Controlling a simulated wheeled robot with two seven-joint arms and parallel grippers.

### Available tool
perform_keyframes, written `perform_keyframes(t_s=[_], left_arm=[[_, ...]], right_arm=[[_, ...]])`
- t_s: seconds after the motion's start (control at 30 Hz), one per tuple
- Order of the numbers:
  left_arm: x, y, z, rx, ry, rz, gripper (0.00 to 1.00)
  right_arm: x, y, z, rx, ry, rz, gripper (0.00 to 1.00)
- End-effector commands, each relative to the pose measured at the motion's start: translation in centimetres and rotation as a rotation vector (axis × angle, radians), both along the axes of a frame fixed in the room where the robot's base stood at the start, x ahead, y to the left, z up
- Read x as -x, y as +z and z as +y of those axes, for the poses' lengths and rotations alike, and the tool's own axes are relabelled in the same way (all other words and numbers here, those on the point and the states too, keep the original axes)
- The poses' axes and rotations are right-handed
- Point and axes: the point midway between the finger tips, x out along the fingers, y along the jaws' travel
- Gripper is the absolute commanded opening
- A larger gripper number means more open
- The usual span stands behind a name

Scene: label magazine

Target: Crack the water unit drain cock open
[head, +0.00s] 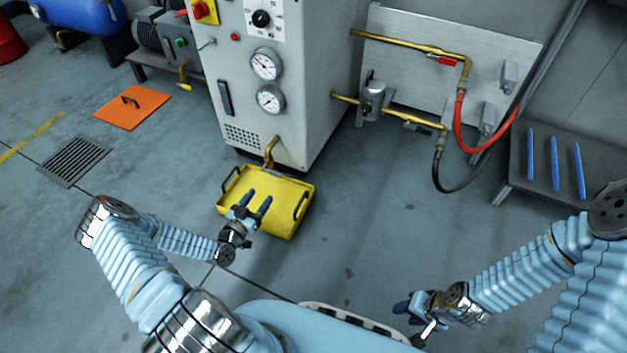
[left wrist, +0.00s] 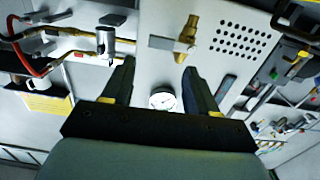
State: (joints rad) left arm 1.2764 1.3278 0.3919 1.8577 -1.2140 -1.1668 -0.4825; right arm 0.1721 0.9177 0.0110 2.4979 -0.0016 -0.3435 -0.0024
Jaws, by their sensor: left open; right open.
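The brass drain cock (head: 270,150) sticks out low on the front of the grey cabinet (head: 235,100), above a yellow tray (head: 277,227) on the floor. In the left wrist view the cabinet is upside down, and the drain cock (left wrist: 187,38) shows with a flat grey lever (left wrist: 161,43) lying sideways. My left gripper (head: 258,202) is open and empty. It appears over the tray in the head view, apart from the cock. Its two fingers (left wrist: 158,68) point towards the cabinet front. My right gripper (head: 408,308) is open and empty at the lower right, far from the cabinet.
Brass pipes (head: 400,43), with red (head: 463,130) and black hoses, run right of the cabinet. A bench (head: 510,185) with blue rods stands further right. An orange mat (head: 132,107) and a floor grate (head: 73,160) lie left. The floor before the tray is clear.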

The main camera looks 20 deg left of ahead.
Motion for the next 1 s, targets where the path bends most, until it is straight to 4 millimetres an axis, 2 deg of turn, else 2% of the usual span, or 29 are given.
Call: perform_keyframes(t_s=[0.07,0.17,0.27,0.5,0.7,0.83,1.0], left_arm=[[0.1,0.0,0.8,-0.017,0.014,-0.025,0.58],[-0.9,0.1,0.8,-0.021,0.014,-0.033,0.58],[-2.7,0.1,0.5,-0.020,0.012,-0.032,0.58],[-8.3,0.0,0.0,-0.018,0.011,-0.030,0.58],[-11.8,0.0,-0.2,-0.017,0.011,-0.026,0.58],[-13.0,0.1,-0.3,-0.017,0.011,-0.026,0.58],[-13.5,0.1,-0.3,-0.017,0.012,-0.025,0.58]], right_arm=[[0.0,-0.2,0.0,-0.001,0.001,-0.001,0.43],[0.0,-0.2,0.1,-0.001,0.001,-0.001,0.43],[0.0,-0.4,0.1,-0.002,0.002,0.000,0.43],[0.0,-1.2,0.1,-0.002,0.001,-0.001,0.43],[-0.1,-1.7,0.1,-0.001,-0.001,-0.002,0.43],[-0.1,-1.8,0.0,-0.001,-0.001,-0.003,0.43],[-0.1,-1.8,0.0,-0.001,-0.001,-0.003,0.43]])
